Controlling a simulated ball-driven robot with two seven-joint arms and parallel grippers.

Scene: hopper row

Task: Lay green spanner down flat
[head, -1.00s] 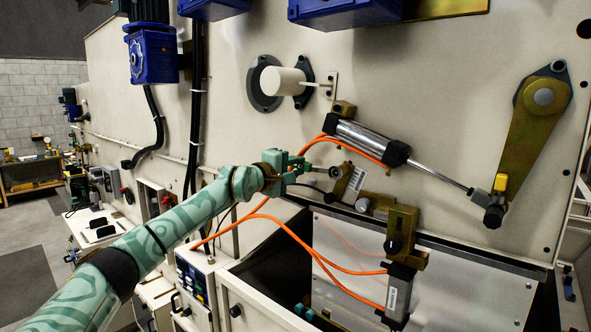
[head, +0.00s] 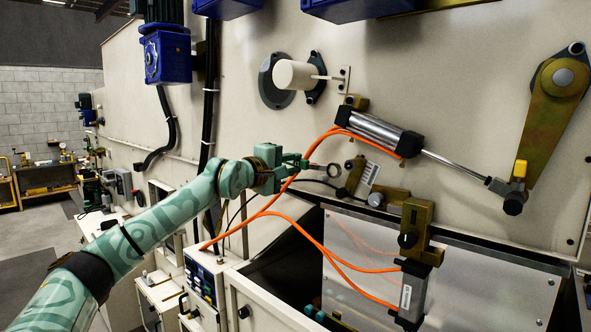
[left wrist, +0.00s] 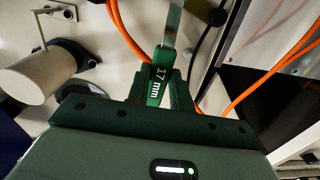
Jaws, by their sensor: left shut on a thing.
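My left gripper (head: 302,165) is shut on the green spanner (left wrist: 157,84). In the left wrist view its green handle reads "17 mm" and stands out between the fingers, with a bare metal shank beyond. In the head view the spanner's grey ring end (head: 333,170) points right, in the air before the machine wall. The part of the handle inside the jaws is hidden. My right gripper is not in view.
Orange hoses (head: 290,185) run close by the gripper. An air cylinder (head: 372,132) and a sensor bracket (head: 365,178) are to the right. Below is an open, dark hopper (head: 285,265). A white cylindrical part (head: 297,74) juts from the wall above.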

